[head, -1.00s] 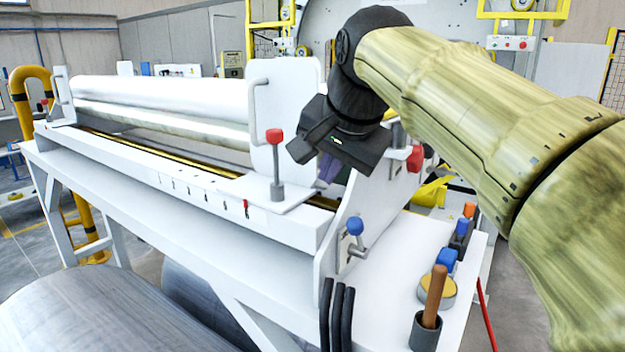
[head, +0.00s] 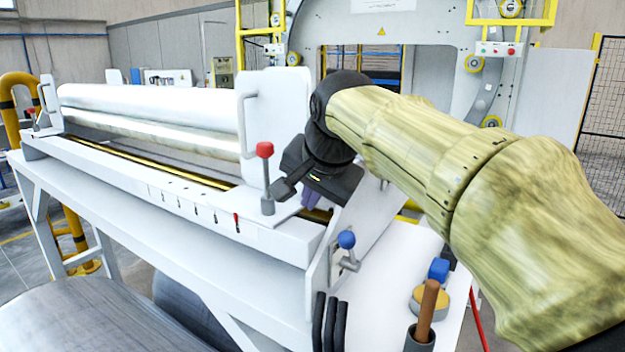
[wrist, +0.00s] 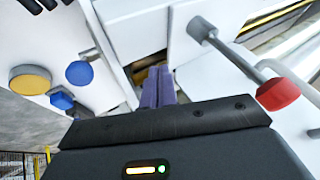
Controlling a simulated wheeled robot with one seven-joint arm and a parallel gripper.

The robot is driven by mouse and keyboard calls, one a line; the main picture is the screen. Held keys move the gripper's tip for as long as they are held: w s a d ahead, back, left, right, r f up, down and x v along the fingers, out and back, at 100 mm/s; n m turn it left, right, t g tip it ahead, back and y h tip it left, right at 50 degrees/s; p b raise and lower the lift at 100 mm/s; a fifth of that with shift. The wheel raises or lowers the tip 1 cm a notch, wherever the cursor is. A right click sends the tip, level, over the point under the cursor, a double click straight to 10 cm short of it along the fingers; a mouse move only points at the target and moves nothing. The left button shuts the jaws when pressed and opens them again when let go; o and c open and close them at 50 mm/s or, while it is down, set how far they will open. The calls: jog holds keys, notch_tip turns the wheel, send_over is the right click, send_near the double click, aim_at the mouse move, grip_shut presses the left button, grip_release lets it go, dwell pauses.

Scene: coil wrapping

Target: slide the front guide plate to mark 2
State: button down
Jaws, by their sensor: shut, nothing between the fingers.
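The front guide plate (head: 272,120) is a white upright plate with a handle (head: 243,122), near the right end of the long roll. Its foot rests on the rail and carries a red-knobbed lever (head: 264,150), also in the wrist view (wrist: 278,93). A red pointer (head: 236,220) is at the rail's front face, by the right end of several small marks (head: 197,208); their numbers are too small to read. My gripper (head: 311,203) is just right of the plate's foot, low over the rail. Its purple fingers (wrist: 158,87) are shut and empty; contact with the plate cannot be told.
A white end bracket (head: 352,228) with a blue-knobbed lever (head: 346,240) stands close to the right of my gripper. A side shelf holds a yellow-topped tin, a blue block and a wooden-handled tool in a cup (head: 424,318). The rail left of the plate is clear.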

jog(key=shift+x, duration=1.8)
jog(key=shift+w+p, duration=0.15)
jog(key=shift+p, duration=0.15)
